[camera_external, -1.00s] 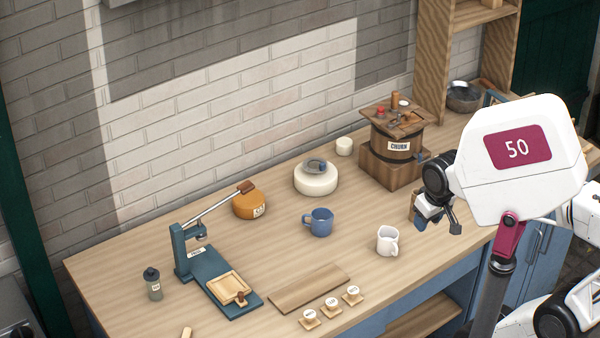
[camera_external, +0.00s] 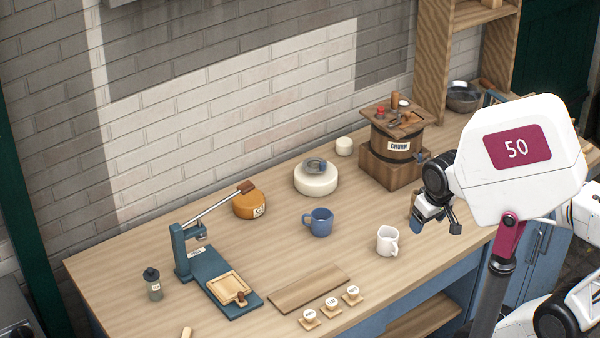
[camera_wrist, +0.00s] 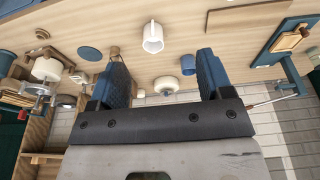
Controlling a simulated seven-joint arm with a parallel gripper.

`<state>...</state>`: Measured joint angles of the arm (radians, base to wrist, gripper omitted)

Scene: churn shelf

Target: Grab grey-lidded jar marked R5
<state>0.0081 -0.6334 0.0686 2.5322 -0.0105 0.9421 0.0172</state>
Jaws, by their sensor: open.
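A small grey jar with a dark grey lid (camera_external: 153,284) stands upright at the left end of the worktop in the external view, left of the blue press. It has a pale label, too small for me to read. My gripper (camera_external: 436,220) hangs over the right part of the worktop, far from the jar, near the white mug and the churn. Its two blue fingers are apart in the wrist view (camera_wrist: 163,78), with nothing held between them. I cannot make out the jar in the wrist view.
The blue press (camera_external: 215,270), orange cheese wheel (camera_external: 249,205), white round (camera_external: 316,178), blue mug (camera_external: 319,222) and white mug (camera_external: 387,240) stand between gripper and jar. A wooden board (camera_external: 309,289) lies at the front. The churn (camera_external: 395,145) stands at the back right.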

